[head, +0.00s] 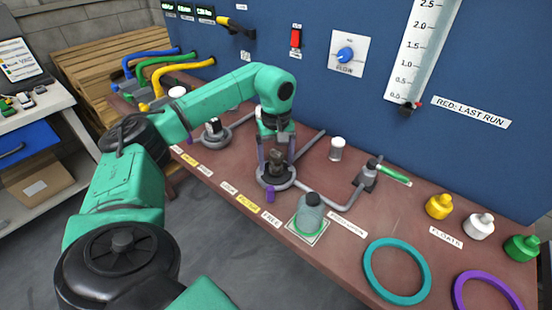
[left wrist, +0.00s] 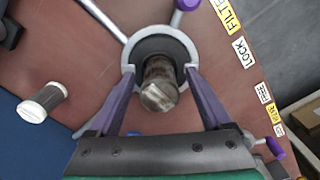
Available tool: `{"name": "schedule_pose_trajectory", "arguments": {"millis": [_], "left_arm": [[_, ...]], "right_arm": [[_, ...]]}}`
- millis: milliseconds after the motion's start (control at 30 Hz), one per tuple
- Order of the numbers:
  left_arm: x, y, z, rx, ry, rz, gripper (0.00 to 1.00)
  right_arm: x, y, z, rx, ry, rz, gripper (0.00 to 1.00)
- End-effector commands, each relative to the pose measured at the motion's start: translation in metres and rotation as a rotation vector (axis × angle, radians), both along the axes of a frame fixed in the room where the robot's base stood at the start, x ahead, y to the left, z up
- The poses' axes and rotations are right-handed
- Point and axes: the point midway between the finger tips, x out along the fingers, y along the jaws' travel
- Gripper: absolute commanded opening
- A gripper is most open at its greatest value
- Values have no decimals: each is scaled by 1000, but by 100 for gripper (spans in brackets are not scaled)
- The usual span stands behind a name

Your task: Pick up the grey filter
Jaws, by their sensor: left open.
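A grimy dark-grey cylinder (head: 277,163), which looks like the grey filter, stands upright in a round grey ring seat (head: 292,181) on the brown bench. In the left wrist view the filter (left wrist: 159,86) shows a worn, paler top, with the seat's ring (left wrist: 160,32) around its base. My left gripper (head: 276,156) is over the seat. Its purple fingers (left wrist: 160,76) are open, one on each side of the filter, with visible gaps. Contact is not seen. My right gripper is not in view.
A white cylinder (head: 337,149) stands behind and right of the seat. A glass jar (head: 310,212) is in front, to the right. A grey pipe (head: 335,194) leads from the seat to a valve (head: 368,176). The blue panel (head: 320,80) rises behind.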

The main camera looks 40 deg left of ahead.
Motion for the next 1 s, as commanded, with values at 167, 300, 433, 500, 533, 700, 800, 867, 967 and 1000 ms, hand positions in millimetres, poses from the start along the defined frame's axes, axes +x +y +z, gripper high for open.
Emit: {"name": "schedule_pose_trajectory", "arguments": {"millis": [167,300,433,500,533,700,800,867,967,1000], "left_arm": [[0,0,0,0,-1,0,79],[0,0,0,0,-1,0,25],[0,0,0,0,-1,0,0],[0,0,0,0,-1,0,0],[0,0,0,0,-1,0,0],[1,0,4,0,-2,0,0],[1,0,15,0,-5,0,0],[2,0,26,-1,-7,1,0],[2,0,53,-1,-9,0,0],[2,0,68,-2,-10,-1,0]], "right_arm": [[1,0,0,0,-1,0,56],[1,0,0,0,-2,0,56],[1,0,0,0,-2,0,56],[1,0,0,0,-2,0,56],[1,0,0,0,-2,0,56],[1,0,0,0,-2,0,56],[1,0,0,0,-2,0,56],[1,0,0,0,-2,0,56],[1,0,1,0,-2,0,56],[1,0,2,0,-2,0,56]]}}
